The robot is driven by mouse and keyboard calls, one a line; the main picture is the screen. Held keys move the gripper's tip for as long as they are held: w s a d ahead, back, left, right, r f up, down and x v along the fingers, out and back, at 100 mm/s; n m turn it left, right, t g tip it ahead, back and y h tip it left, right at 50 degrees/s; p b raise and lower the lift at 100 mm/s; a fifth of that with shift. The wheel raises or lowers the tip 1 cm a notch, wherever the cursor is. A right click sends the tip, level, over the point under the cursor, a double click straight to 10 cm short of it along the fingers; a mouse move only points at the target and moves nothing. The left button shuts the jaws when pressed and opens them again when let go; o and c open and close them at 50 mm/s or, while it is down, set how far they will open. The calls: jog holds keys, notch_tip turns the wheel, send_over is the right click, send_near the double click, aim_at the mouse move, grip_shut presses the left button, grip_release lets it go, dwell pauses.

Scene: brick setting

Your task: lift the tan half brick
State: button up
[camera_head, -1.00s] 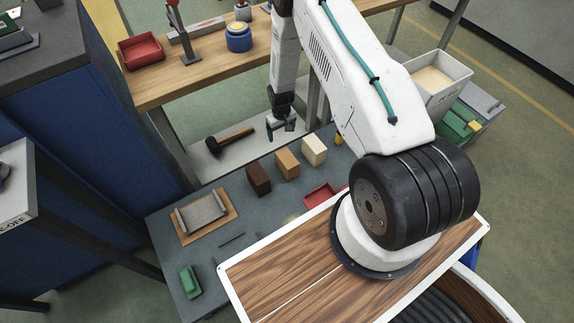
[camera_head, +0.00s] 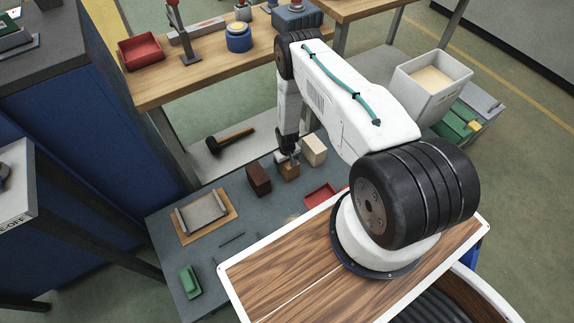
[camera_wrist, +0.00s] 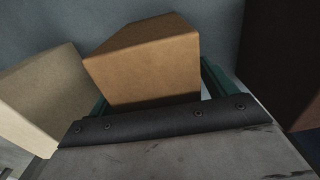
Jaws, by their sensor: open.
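The tan half brick (camera_head: 290,173) stands on the grey bench top between a dark brown brick and a cream brick. My gripper (camera_head: 288,159) is low over it and hides part of its top. In the wrist view the tan half brick (camera_wrist: 150,65) fills the middle, between the green fingers of my open gripper (camera_wrist: 158,92). One finger is on each side of it. I cannot tell whether either finger touches it.
The cream brick (camera_head: 314,150) is close on the right, and the dark brown brick (camera_head: 258,180) is on the left. A red tray (camera_head: 322,194), a hammer (camera_head: 230,139), a trowel-like plate on a board (camera_head: 204,213) and a green block (camera_head: 190,281) lie around.

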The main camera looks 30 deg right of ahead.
jog(key=c, duration=1.5)
jog(key=shift+r, duration=0.1)
